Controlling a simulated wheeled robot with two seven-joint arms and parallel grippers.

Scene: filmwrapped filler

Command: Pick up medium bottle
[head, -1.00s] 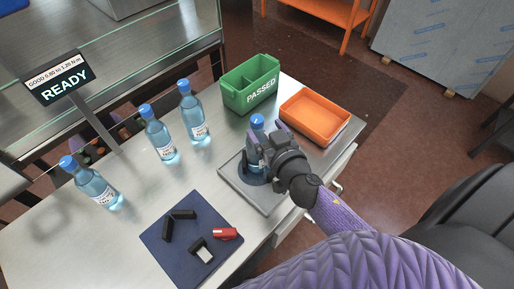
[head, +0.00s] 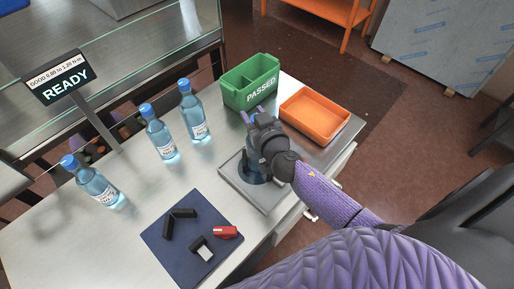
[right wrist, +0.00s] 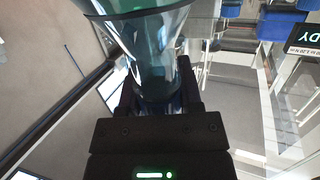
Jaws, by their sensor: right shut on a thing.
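Three clear blue bottles with blue caps and white labels stand upright on the steel table: a left one (head: 94,184), a middle one (head: 160,137) and a right one (head: 194,115). I cannot tell which is the medium one. My right gripper (head: 254,115) is over the grey square fixture (head: 227,181) with a dark round seat. It is shut on a clear bluish bottle (right wrist: 150,45), seen between the fingers in the right wrist view, at its narrower part. In the head view my gripper mostly hides this bottle. My left gripper is not in view.
A green PASSED bin (head: 250,83) and an orange tray (head: 315,115) stand behind the fixture. A dark blue mat (head: 165,250) with black parts and a red part (head: 225,232) lies in front. A READY sign (head: 62,84) stands at the left.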

